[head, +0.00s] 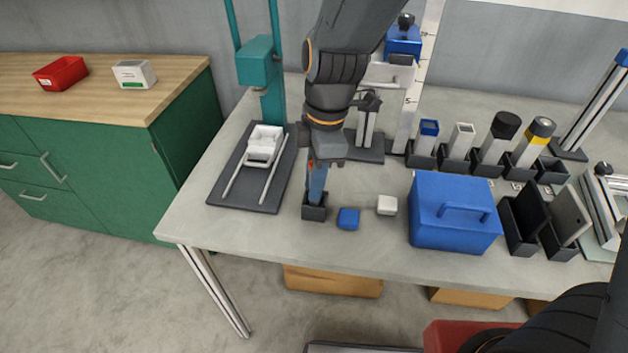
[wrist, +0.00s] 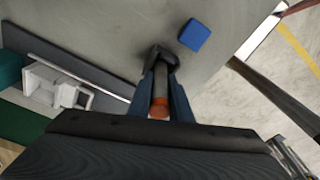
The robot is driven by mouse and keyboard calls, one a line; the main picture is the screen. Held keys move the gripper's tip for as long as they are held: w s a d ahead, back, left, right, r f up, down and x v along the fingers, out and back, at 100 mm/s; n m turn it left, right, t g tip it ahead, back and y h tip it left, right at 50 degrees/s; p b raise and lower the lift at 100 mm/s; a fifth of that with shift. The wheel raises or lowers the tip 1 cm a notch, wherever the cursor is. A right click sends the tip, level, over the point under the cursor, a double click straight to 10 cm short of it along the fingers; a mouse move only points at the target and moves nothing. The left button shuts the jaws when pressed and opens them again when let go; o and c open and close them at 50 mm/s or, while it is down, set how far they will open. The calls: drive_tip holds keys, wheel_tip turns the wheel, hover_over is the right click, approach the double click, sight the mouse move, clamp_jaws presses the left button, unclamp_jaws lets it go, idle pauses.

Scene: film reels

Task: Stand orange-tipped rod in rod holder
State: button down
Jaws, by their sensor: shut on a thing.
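The orange-tipped rod (wrist: 159,110) is dark-shafted and stands between the blue fingers of my gripper (wrist: 161,97), which is shut on it. The rod's orange end points up toward the wrist camera. Its lower end meets the dark rod holder (wrist: 164,54), and I cannot tell how deep it sits. In the head view my gripper (head: 317,188) points down right over the rod holder (head: 314,212), a small dark block near the table's front. There the fingers hide most of the rod, and only a bit of orange shows.
A blue block (head: 348,219) and a white block (head: 387,205) lie right of the holder. A blue box with a handle (head: 450,235) stands farther right. A dark-based stand with a white carriage (head: 264,145) is close on the left. Several holders line the back right.

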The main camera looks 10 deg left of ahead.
drive_tip(key=shift+f+b, duration=0.35)
drive_tip(key=shift+f, duration=0.25)
drive_tip(key=c, duration=1.9)
unclamp_jaws()
drive_tip(key=shift+r, duration=0.15)
drive_tip(key=shift+w+d+r+p, duration=0.1)
drive_tip(key=shift+d+r+p, duration=0.1)
drive_tip(key=shift+r+p, duration=1.35)
drive_tip(key=shift+w+d+r+p, duration=0.1)
drive_tip(key=shift+d+r+p, duration=0.1)
drive_tip(key=shift+r+p, duration=1.4)
drive_tip(key=shift+d+r+p, duration=0.2)
drive_tip(key=shift+r+p, duration=0.6)
drive_tip(key=shift+r, duration=1.45)
